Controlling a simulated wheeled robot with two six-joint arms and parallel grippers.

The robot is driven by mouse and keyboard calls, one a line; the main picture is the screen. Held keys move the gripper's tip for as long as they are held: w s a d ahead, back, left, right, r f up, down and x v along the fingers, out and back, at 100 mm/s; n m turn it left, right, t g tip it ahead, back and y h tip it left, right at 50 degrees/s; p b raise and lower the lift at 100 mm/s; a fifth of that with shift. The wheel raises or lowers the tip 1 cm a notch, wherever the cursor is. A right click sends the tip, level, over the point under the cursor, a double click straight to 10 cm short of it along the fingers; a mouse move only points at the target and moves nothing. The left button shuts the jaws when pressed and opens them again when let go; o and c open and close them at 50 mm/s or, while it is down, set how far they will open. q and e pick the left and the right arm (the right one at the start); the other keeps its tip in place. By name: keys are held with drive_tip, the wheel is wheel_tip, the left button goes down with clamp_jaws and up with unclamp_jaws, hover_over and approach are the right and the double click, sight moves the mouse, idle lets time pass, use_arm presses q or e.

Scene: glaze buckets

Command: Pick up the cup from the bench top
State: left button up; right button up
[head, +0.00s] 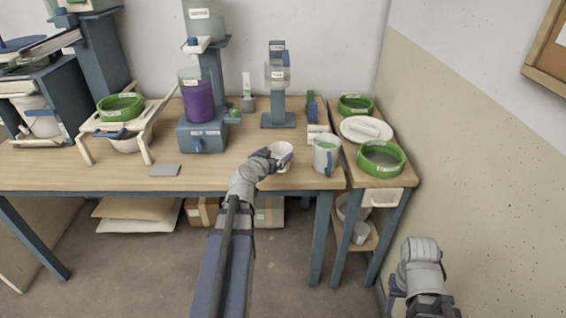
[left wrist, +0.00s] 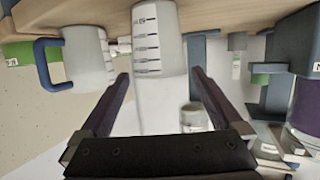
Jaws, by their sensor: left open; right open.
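The white cup (head: 284,154) stands on the wooden bench top (head: 240,165) near its front edge. In the left wrist view, which is upside down, the cup (left wrist: 160,38) shows dark measuring marks. My left gripper (head: 277,161) is at the cup, partly covering it in the head view. Its fingers (left wrist: 161,76) are spread and the cup lies in line with the gap between the tips; I cannot tell whether they touch it. My right gripper (head: 422,298) is open and empty, low at the right, away from the bench.
A jug with a blue handle (head: 326,155) stands close to the right of the cup. Behind are a blue stand (head: 278,119) and a purple-filled container (head: 198,100). A grey card (head: 165,170) lies to the left. Green sieves (head: 381,158) sit on the right-hand cart.

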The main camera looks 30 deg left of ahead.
sight(285, 148)
use_arm(q)
drive_tip(key=shift+x, duration=1.45)
drive_tip(key=b+x, duration=0.2)
drive_tip(key=x, duration=0.3)
drive_tip(key=shift+f, duration=0.25)
drive_tip(key=shift+r, duration=0.1)
drive_tip(key=c, duration=1)
